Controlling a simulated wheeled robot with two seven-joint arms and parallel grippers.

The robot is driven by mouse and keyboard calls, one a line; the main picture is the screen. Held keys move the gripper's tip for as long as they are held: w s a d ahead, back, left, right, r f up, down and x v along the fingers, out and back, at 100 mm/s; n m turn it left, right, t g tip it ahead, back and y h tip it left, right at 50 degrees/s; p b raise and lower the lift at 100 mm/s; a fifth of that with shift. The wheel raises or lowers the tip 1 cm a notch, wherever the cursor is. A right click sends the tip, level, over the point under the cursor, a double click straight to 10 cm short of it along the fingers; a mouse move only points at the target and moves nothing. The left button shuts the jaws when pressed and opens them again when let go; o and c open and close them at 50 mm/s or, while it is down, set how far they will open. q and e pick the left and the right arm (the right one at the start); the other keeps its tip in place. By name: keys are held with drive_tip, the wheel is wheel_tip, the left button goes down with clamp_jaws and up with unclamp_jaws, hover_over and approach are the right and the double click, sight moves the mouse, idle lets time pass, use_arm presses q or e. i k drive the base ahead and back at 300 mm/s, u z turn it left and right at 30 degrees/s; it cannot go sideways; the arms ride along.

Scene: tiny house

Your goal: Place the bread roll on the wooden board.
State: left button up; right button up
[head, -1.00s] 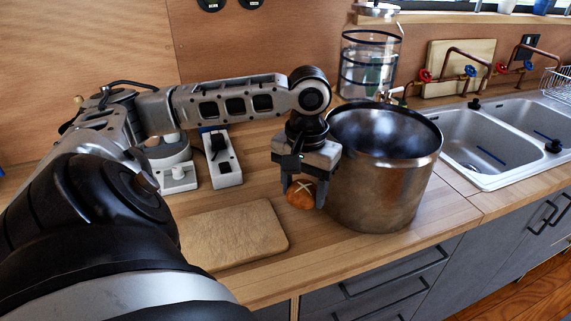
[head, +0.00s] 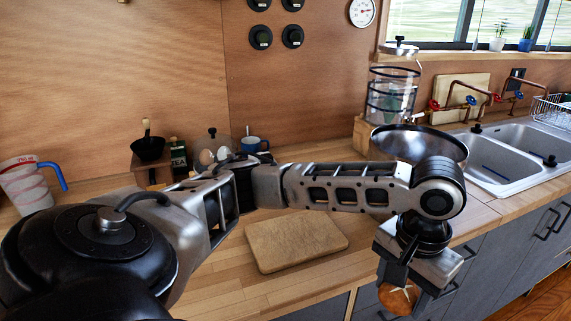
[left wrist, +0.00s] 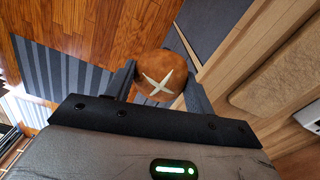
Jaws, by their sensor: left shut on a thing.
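The bread roll (head: 398,299) is round and brown with a pale cross on top. My left gripper (head: 402,290) is shut on it, and the roll also shows between the fingers in the left wrist view (left wrist: 160,77). In the head view the gripper hangs at the front edge of the counter, right of and nearer than the wooden board. The wooden board (head: 293,240) lies flat and empty on the counter. Part of it shows at the right of the left wrist view (left wrist: 275,80). My right gripper is not in view.
A large metal pot (head: 420,146) stands behind my left arm, partly hidden by it. A glass jar dispenser (head: 393,95) and a sink (head: 500,155) are at the back right. A measuring jug (head: 27,187) stands at the left. The counter around the board is clear.

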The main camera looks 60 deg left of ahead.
sight(281, 237)
drive_tip(key=z, duration=1.3)
drive_tip(key=i, duration=1.95)
drive_tip(key=u, duration=3.65)
drive_tip(key=i, duration=1)
